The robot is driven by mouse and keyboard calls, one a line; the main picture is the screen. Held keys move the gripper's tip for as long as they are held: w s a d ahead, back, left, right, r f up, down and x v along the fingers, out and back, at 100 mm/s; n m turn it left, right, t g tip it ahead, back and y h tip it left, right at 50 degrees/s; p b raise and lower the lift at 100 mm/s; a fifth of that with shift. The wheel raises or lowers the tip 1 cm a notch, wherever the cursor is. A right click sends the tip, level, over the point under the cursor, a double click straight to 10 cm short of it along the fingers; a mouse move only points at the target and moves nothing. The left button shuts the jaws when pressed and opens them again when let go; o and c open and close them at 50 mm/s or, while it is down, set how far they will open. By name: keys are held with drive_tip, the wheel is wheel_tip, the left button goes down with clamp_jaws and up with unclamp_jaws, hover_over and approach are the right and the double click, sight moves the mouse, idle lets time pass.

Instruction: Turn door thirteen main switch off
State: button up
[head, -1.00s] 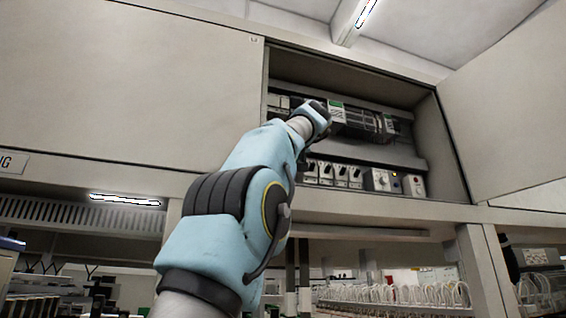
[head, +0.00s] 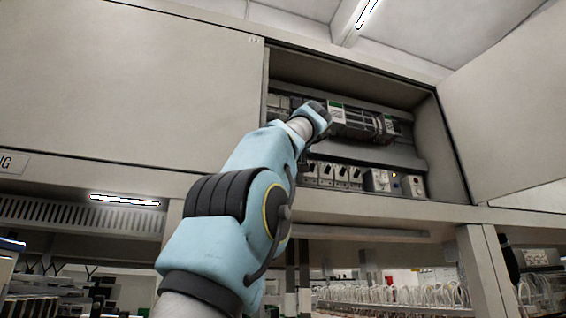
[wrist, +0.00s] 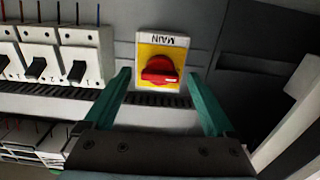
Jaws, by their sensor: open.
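The main switch (wrist: 160,68) shows in the wrist view as a red rotary knob on a yellow plate labelled MAIN, which appears upside down. The knob's grip bar lies roughly horizontal in the picture. My gripper (wrist: 163,95) is open, its two teal fingers pointing at the switch, one on each side of the knob in the picture. I cannot tell whether they touch it. In the head view, my gripper is hidden behind my own wrist, inside the open cabinet (head: 430,150). The door number is not readable.
Several breakers (wrist: 70,58) with black levers stand left of the switch in the wrist view. A pale edge (wrist: 290,120) runs along the right there.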

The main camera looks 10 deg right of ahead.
drive_tip(key=shift+s, duration=0.1)
drive_tip(key=s+d+b, duration=0.1)
drive_tip(key=s+b, duration=0.2)
drive_tip(key=s, duration=0.7)
drive_tip(key=shift+s+d+b, duration=0.2)
drive_tip(key=shift+s+b, duration=0.05)
drive_tip(key=shift+b, duration=0.15)
drive_tip(key=shift+s, duration=0.1)
